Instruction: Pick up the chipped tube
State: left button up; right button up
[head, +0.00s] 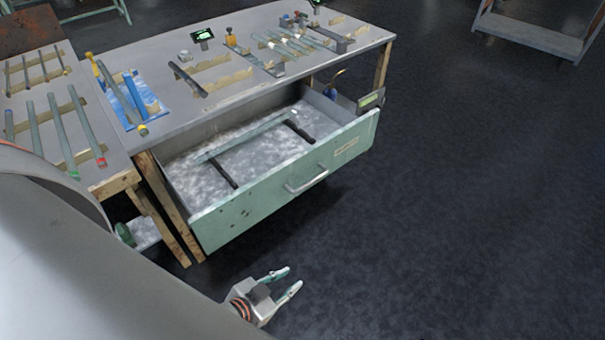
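A pale glass tube (250,136) lies in the open drawer (240,205), across two black supports. Several grey-green tubes rest on wooden racks on the left table, one of them a tube with a red end (88,127). Another tube (118,97) with yellowish ends lies by a blue holder on the main bench. I cannot tell from this view which tube is chipped. My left gripper (292,277) is low in front of the drawer, over the dark floor. Its fingers are apart and empty, pointing right. My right gripper is not in view.
The drawer juts out from the bench (225,103), its front panel and handle (307,181) facing me. A grey cart (530,33) is at the far right. The floor (460,200) on the right is clear.

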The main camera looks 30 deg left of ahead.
aim_at(37, 142)
jog(key=u, duration=2.5)
